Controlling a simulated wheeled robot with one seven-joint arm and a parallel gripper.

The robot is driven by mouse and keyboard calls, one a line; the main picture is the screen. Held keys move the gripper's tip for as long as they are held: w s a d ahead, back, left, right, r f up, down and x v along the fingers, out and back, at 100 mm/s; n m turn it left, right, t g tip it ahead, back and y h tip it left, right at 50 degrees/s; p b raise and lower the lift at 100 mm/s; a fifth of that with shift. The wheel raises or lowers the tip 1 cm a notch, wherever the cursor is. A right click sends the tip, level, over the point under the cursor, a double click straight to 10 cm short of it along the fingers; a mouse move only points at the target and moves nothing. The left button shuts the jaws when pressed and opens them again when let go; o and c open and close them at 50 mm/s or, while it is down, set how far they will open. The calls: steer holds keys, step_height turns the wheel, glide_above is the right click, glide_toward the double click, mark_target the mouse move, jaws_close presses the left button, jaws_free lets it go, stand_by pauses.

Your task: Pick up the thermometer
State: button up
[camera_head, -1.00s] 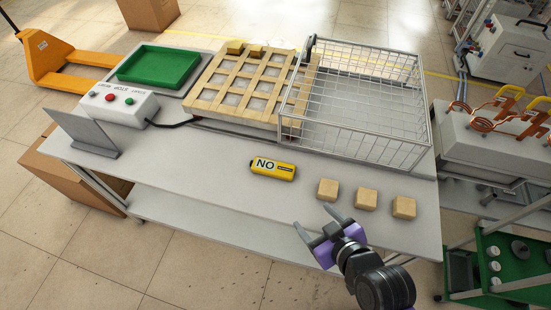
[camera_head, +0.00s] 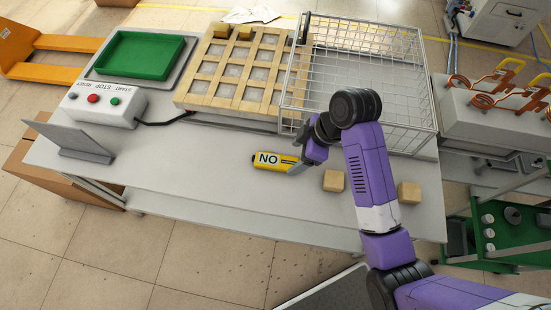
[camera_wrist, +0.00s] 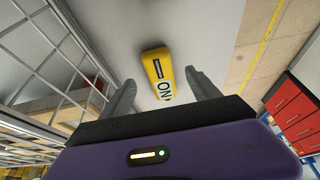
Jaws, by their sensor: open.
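The jaws are open and hold nothing. I cannot tell the height of the fingertips above the table or whether they touch the thermometer.
A wire basket (camera_head: 290,104) stands behind and right of my gripper. Wooden blocks (camera_head: 333,181) lie to the right, one (camera_head: 409,193) beyond my arm. A wooden grid (camera_head: 182,97), a control box (camera_head: 125,112) and a grey angled plate (camera_head: 85,155) stand left. The table's front left is clear.

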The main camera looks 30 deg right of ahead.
mark_target(288, 162)
steer(key=shift+p+x, duration=0.45)
steer(key=shift+x, duration=2.35)
steer(key=shift+d, duration=0.1)
jaws_close()
